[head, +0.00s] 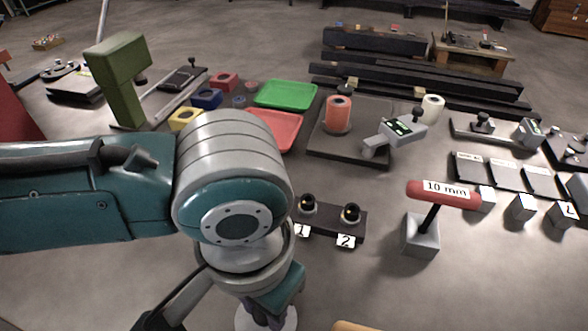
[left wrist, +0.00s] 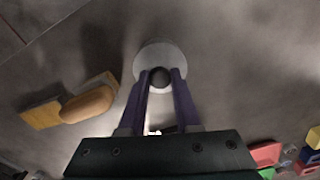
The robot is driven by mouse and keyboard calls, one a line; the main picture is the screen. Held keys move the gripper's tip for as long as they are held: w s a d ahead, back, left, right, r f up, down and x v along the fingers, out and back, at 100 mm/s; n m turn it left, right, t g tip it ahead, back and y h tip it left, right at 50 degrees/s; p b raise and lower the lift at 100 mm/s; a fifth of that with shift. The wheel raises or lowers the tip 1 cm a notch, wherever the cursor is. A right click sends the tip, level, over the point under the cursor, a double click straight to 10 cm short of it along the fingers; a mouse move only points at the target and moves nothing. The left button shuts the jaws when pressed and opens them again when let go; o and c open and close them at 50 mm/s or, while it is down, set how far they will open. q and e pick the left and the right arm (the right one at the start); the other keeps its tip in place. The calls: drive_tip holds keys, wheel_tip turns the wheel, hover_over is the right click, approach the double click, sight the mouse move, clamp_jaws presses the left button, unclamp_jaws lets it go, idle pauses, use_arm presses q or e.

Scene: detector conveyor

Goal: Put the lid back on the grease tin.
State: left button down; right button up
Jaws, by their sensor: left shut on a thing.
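My left gripper (left wrist: 161,80) has its two purple fingers closed on the dark knob (left wrist: 158,75) of a round pale grey lid (left wrist: 150,51), seen from above in the left wrist view. In the head view a pale round part (head: 242,320) shows at the bottom edge, under my left gripper (head: 272,305), whose fingertips are hidden there. I cannot make out a separate tin. Whether the lid sits on a tin, on the floor surface or hangs above it cannot be told. My right gripper is not in view.
A wooden block with a rounded tan piece (left wrist: 88,104) lies to the left in the left wrist view. In the head view a stand with a red 10 mm handle (head: 440,194) and a dark two-knob base (head: 330,222) stand to the right.

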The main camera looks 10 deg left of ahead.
use_arm(q)
drive_tip(key=c, duration=0.5)
unclamp_jaws()
drive_tip(key=o, duration=0.5)
drive_tip(key=shift+c, duration=0.2)
wheel_tip(320, 180, up, 7)
drive_tip(key=p, duration=0.8)
clamp_jaws()
idle(0.5)
idle(0.6)
